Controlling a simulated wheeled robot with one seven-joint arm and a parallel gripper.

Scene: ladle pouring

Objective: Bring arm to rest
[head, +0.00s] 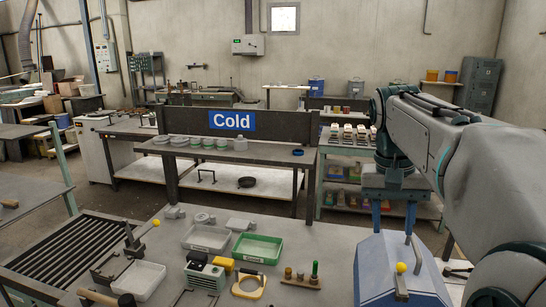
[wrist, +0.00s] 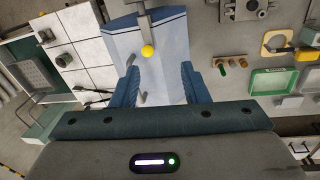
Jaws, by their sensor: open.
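My arm (head: 440,130) reaches in from the right and bends down at the wrist. My gripper (head: 394,222) points down above a blue box (head: 375,265) with sloping sides at the table's right side. In the wrist view my gripper (wrist: 158,78) has its two blue fingers spread wide, with nothing held between them. The blue box (wrist: 172,50) shows below and between the fingers. A metal bar with a yellow ball (wrist: 148,50) is at the box; the yellow ball also shows in the head view (head: 401,267). The fingers appear apart from the box and ball.
The table (head: 310,235) holds a green tray (head: 258,248), white trays (head: 138,278), a yellow-handled piece (head: 248,284) and a wooden rack of small pegs (head: 301,278). A bench with a "Cold" sign (head: 232,121) stands behind. Bare tabletop lies left of the blue box.

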